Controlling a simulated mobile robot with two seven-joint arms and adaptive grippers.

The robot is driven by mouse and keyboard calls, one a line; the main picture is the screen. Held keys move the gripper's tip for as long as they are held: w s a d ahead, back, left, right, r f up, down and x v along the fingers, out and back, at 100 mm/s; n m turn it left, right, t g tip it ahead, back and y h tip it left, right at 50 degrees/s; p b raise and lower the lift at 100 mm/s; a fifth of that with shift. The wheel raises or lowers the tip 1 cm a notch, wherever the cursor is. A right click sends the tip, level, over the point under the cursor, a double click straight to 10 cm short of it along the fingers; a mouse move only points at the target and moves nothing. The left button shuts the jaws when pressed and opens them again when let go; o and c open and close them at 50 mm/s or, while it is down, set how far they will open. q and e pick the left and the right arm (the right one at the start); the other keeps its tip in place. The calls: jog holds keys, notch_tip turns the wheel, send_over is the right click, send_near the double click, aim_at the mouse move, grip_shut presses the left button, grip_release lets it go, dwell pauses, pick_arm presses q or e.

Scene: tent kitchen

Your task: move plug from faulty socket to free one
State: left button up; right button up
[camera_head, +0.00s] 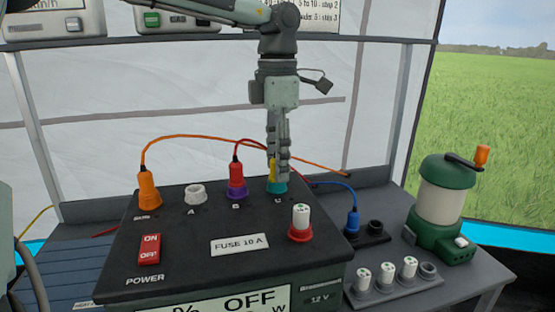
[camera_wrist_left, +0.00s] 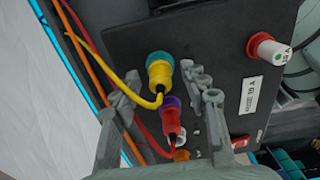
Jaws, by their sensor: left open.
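A black power box carries a row of sockets. The yellow plug (camera_wrist_left: 159,77) sits in the teal socket C (camera_head: 277,187); in the head view it is mostly hidden behind my fingers. The red plug (camera_head: 236,172) is in the purple socket B (camera_head: 237,189). The white socket A (camera_head: 193,194) has no plug in it. The orange plug (camera_head: 148,188) is in the leftmost socket. My left gripper (camera_head: 278,180) is open and points down at socket C; in the wrist view its fingers lie on either side of the yellow plug. My right gripper is not in view.
A blue plug (camera_head: 352,222) stands in a small black block beside an empty socket (camera_head: 375,227). Several white fuses (camera_head: 387,274) stand in a grey rack. A red fuse holder (camera_head: 300,232) and red power switch (camera_head: 149,248) are on the box.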

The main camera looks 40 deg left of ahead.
pick_arm(q)
jog(key=shift+r, duration=0.1)
notch_tip(320, 180, up, 11)
jog(key=shift+r, duration=0.4)
